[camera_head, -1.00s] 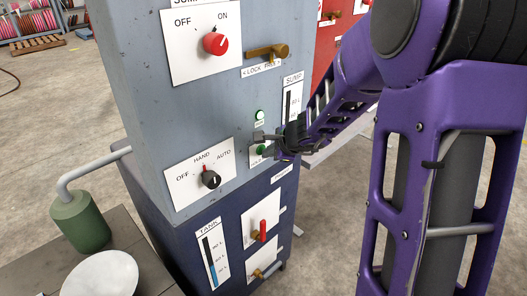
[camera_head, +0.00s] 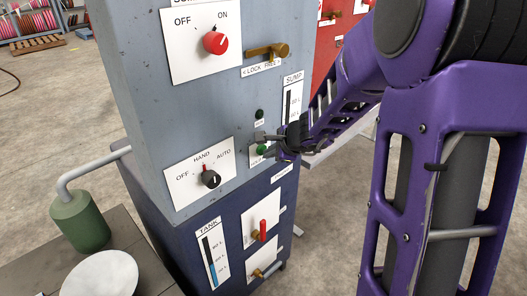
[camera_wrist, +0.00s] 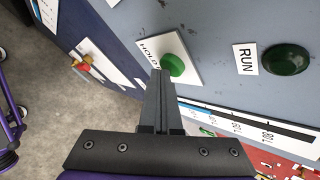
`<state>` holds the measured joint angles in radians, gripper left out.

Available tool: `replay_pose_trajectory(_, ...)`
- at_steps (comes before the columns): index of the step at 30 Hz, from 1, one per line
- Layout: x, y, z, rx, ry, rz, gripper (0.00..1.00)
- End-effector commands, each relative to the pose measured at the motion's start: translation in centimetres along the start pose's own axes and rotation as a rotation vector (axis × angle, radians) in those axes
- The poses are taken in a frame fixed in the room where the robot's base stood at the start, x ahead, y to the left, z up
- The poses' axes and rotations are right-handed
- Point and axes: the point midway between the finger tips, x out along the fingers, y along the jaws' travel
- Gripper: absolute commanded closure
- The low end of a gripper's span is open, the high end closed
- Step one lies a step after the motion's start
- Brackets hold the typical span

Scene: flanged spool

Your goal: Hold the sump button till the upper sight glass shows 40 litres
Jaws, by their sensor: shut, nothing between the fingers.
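The green sump button (camera_head: 262,149) sits on a white HOLD plate on the grey cabinet front. It also shows in the wrist view (camera_wrist: 173,64). My gripper (camera_head: 260,138) is shut and empty, its fingertips (camera_wrist: 157,73) right beside the button; I cannot tell whether they touch it. Above the button, the RUN lamp (camera_head: 259,114) is dark; it is dark green in the wrist view (camera_wrist: 285,60). The upper sight glass (camera_head: 288,106), labelled SUMP, is partly hidden by my gripper and arm. It also shows at a slant in the wrist view (camera_wrist: 250,126); its level is unclear.
A HAND/AUTO selector knob (camera_head: 210,179) points to HAND. The red switch (camera_head: 215,42) is above, near a brass lock lever (camera_head: 268,51). The lower TANK sight glass (camera_head: 214,262) shows blue liquid low down. A red valve handle (camera_head: 263,230) sits beside it.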

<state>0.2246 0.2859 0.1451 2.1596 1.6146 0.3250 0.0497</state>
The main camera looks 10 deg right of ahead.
Motion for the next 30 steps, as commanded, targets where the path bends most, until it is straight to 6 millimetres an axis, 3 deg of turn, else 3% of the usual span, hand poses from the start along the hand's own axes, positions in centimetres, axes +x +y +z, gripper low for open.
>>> replay_pose_trajectory(19,-1.2,0.9,-1.0,0.001,0.001,-0.001,1.00)
replay_pose_trajectory(30,-3.8,2.7,-2.8,0.000,0.002,-0.002,1.00)
